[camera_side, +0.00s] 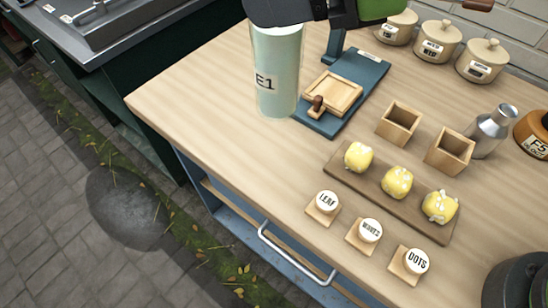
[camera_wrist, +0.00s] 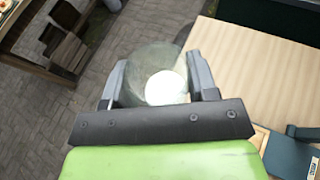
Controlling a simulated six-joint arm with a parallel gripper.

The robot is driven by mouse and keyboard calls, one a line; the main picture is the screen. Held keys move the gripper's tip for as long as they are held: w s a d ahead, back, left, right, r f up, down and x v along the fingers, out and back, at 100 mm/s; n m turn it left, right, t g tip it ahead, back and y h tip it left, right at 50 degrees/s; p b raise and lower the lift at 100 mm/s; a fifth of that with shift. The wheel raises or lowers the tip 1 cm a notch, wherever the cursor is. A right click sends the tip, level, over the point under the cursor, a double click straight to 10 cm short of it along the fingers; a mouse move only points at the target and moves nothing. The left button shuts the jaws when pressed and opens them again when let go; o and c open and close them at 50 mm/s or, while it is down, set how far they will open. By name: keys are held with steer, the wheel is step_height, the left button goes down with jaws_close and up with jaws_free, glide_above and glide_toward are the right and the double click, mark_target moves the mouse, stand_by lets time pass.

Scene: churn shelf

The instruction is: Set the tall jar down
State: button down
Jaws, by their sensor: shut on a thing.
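The tall jar (camera_side: 277,75) is a pale green cylinder with an "E1" label, upright in the side view. My gripper (camera_side: 288,12) is shut on its upper part, at the top edge of the picture. In the wrist view the jar (camera_wrist: 160,62) sits between the two grey fingers of my gripper (camera_wrist: 158,78), and a round bright patch shows within it. The jar's lower end appears beside the left edge of the blue board (camera_side: 310,122). I cannot tell whether its base touches the wooden counter (camera_side: 210,85).
The board holds a square wooden frame (camera_side: 345,88) with a knob. To the right are open wooden boxes (camera_side: 398,125), a metal bottle (camera_side: 490,130) and lidded pots (camera_side: 438,45). Yellow lumps lie on a brown tray (camera_side: 370,190); labelled stamps (camera_side: 327,203) stand in front. Bare counter lies left.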

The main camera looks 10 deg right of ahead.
mark_target(276, 102)
steer(key=shift+m+t+h, duration=0.3)
steer(key=shift+m+t, duration=0.4)
steer(key=shift+t, duration=0.1)
steer(key=f, duration=0.9)
steer(key=w+f, duration=0.1)
steer(key=f, duration=0.4)
steer(key=shift+a+f, duration=0.15)
steer(key=shift+f, duration=0.25)
steer(key=shift+c, duration=2.1)
jaws_free()
steer(key=shift+s, duration=0.1)
steer(key=v, duration=1.2)
